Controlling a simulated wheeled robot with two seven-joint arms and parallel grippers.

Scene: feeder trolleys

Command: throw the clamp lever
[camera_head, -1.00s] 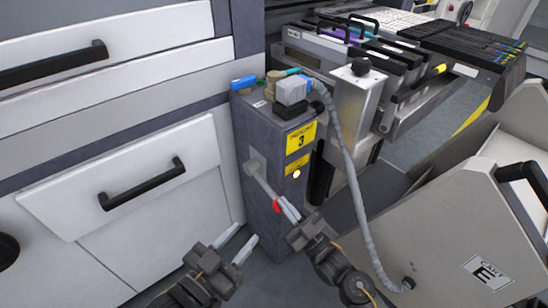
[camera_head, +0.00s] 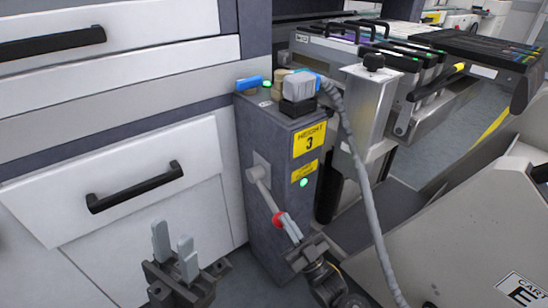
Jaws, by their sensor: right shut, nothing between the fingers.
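The clamp lever (camera_head: 264,194) is a thin grey rod with a red grip (camera_head: 278,220). It slants down and right from its pivot on the side of a dark grey post (camera_head: 275,150) with a yellow "HEIGHT 3" label. My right gripper (camera_head: 284,222) is shut and empty, its pale fingers at the lever's red end; I cannot tell whether they touch it. The fingers partly hide the lever's tip. A round lamp (camera_head: 304,182) on the post glows green. My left gripper (camera_head: 173,238) is open and empty, fingers up, left of the post before the white drawers.
White drawers (camera_head: 120,170) with black handles fill the left. A grey hose (camera_head: 365,180) runs from the connector (camera_head: 300,88) on the post down to the right. A cart marked E (camera_head: 470,235) stands at right; feeders (camera_head: 400,60) sit behind.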

